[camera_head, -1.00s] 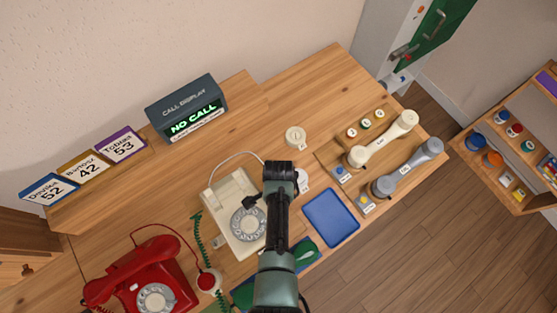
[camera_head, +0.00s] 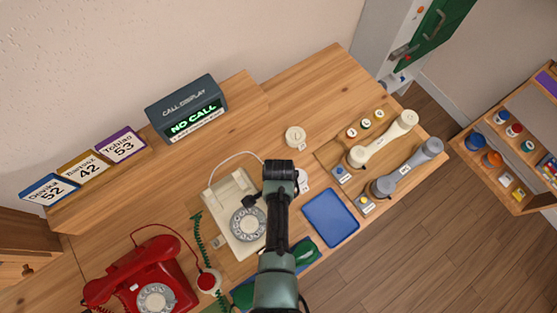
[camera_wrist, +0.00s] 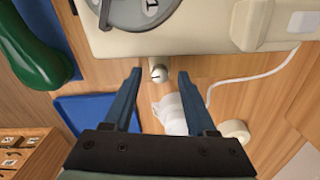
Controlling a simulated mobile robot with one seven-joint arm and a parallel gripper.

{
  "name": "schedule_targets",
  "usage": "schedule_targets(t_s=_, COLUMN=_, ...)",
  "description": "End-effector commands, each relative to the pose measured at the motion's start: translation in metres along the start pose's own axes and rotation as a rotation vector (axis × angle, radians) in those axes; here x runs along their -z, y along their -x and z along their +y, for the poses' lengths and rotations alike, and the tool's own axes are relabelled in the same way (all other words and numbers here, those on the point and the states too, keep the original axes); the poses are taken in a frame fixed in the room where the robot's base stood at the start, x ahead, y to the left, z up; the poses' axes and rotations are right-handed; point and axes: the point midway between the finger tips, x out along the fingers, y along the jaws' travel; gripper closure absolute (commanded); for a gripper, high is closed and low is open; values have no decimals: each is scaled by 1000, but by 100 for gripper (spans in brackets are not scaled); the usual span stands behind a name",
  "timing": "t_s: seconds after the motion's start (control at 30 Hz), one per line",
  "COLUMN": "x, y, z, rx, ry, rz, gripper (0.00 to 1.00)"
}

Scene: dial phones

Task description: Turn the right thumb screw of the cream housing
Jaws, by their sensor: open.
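The cream housing (camera_head: 226,190) is a dial phone body on the wooden desk, partly covered by my arm in the head view. In the wrist view the housing (camera_wrist: 205,42) fills the top, with part of its dial (camera_wrist: 140,8) visible. A small slotted thumb screw (camera_wrist: 158,73) sticks out from the housing's near side. My gripper (camera_wrist: 160,74) is open, with one blue finger on each side of the screw. Gaps show between both fingers and the screw. My arm hides the screw in the head view.
A blue tray (camera_head: 330,218) lies right of the phone. A white cylindrical item (camera_wrist: 171,113) and a round cream piece (camera_head: 295,137) stand nearby. A green handset (camera_wrist: 30,50) lies beside the housing. A red phone (camera_head: 140,278) stands at the left, and two handsets rest at the right.

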Motion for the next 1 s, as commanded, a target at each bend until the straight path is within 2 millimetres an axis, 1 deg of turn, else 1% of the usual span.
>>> schedule_targets(t_s=0.17, x=0, y=25, z=0, rx=3, ry=0, rz=1, gripper=43)
schedule_targets(t_s=0.4, x=0, y=69, z=-1, rx=4, ry=0, rz=2, gripper=43)
schedule_targets(t_s=0.6, x=0, y=102, z=0, rx=3, ry=0, rz=1, gripper=43)
schedule_targets(t_s=0.7, x=0, y=113, z=0, rx=2, ry=0, rz=1, gripper=43)
schedule_targets(t_s=0.8, x=0, y=120, z=0, rx=1, ry=0, rz=0, gripper=43)
schedule_targets(t_s=1.0, x=0, y=124, z=0, rx=0, ry=0, rz=0, gripper=43)
